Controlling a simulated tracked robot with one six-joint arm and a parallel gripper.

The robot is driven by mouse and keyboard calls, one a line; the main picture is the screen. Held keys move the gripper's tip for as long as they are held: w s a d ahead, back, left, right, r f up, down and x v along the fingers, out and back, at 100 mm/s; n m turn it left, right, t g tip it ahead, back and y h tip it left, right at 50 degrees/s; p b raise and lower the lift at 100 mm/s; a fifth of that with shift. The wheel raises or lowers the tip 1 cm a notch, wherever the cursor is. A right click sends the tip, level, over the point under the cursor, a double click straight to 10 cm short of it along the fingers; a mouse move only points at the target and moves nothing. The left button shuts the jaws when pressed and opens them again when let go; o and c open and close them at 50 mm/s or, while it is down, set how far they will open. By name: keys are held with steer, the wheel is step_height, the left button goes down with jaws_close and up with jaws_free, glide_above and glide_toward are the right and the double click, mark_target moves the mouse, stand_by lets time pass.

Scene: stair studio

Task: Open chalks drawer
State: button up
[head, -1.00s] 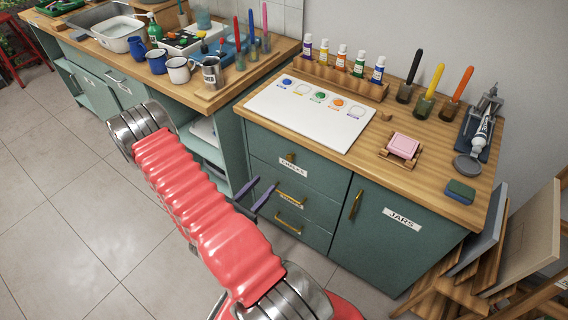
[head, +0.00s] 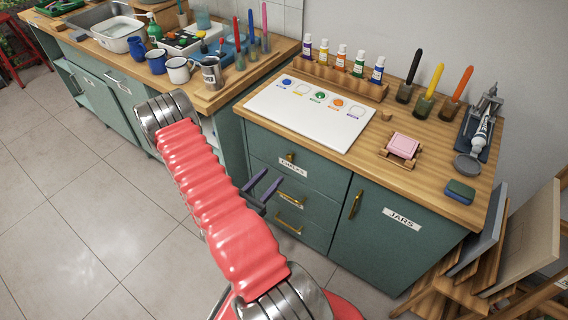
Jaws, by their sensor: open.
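The chalks drawer (head: 318,176) is the top green drawer of the right cabinet, shut, with a white label reading CHALKS (head: 293,167) and a small brass handle (head: 290,157). My gripper (head: 267,184) shows as two dark purple fingers, apart and empty, in front of the drawer stack. In the picture its fingertips lie just below and left of the chalks label. I cannot tell how far they are from the drawer front. My red arm hides part of the floor and the neighbouring cabinet.
Two lower drawers with brass handles (head: 291,201) sit below. A JARS door (head: 390,235) is to the right. The worktop holds a white palette board (head: 312,112), paint bottles and a pink block (head: 403,145). Canvases (head: 525,240) lean at the right. The tiled floor (head: 70,220) at left is clear.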

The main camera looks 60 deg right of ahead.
mark_target(288, 158)
steer(key=shift+s+d, duration=0.25)
steer(key=shift+d, duration=1.3)
steer(key=shift+s+d, duration=0.25)
steer(key=shift+d, duration=1.25)
steer(key=shift+s+d, duration=0.25)
steer(key=shift+d, duration=1.3)
steer(key=shift+c, duration=0.4)
jaws_close()
steer(key=shift+a, duration=0.2)
steer(key=shift+w, duration=0.1)
